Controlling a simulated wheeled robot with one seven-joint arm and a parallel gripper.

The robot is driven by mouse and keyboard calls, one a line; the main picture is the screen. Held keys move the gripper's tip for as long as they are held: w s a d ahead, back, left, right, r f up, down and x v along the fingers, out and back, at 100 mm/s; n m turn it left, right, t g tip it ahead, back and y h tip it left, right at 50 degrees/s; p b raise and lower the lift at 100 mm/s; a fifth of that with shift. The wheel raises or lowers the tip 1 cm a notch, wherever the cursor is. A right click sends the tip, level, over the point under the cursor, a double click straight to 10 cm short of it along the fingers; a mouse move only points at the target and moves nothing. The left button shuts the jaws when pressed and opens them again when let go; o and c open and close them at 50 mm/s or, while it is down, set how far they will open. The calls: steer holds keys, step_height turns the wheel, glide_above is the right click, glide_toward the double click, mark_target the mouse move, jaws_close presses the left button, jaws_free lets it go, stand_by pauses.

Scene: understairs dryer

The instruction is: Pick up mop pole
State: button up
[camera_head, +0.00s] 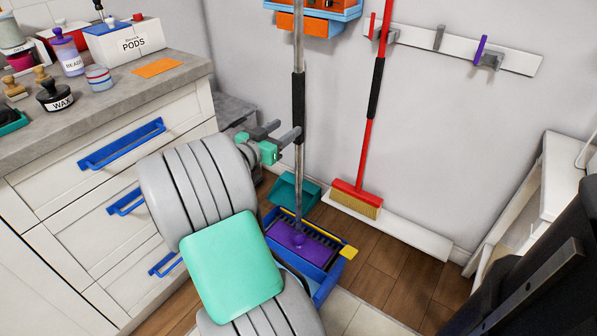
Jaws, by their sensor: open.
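The mop pole (299,90) is a slim silver pole with a black grip sleeve. It stands nearly upright, its foot at a purple mop base (298,240) in a blue bucket (329,287). My gripper (287,130) is open at the pole's left side, around the height of the lower end of the black sleeve. One fingertip overlaps the pole's left edge in the picture. I cannot tell whether it touches or whether the pole is between the fingers.
A red broom (368,130) leans on the wall to the right, below a hook rail (520,62). A drawer cabinet (85,190) with blue handles is at left. A teal dustpan (290,192) lies behind the bucket. A dark object (545,260) fills the lower right.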

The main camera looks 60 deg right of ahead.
steer(key=shift+s+d+f+g+h, duration=0.1)
steer(key=shift+s+d+g+h, duration=0.35)
steer(key=shift+s+d, duration=0.4)
steer(key=d+b, duration=0.1)
steer(key=d, duration=0.6)
steer(key=shift+s+r, duration=0.25)
steer(key=shift+d, duration=0.1)
steer(key=shift+c, duration=0.5)
jaws_close()
steer(key=shift+r, duration=0.15)
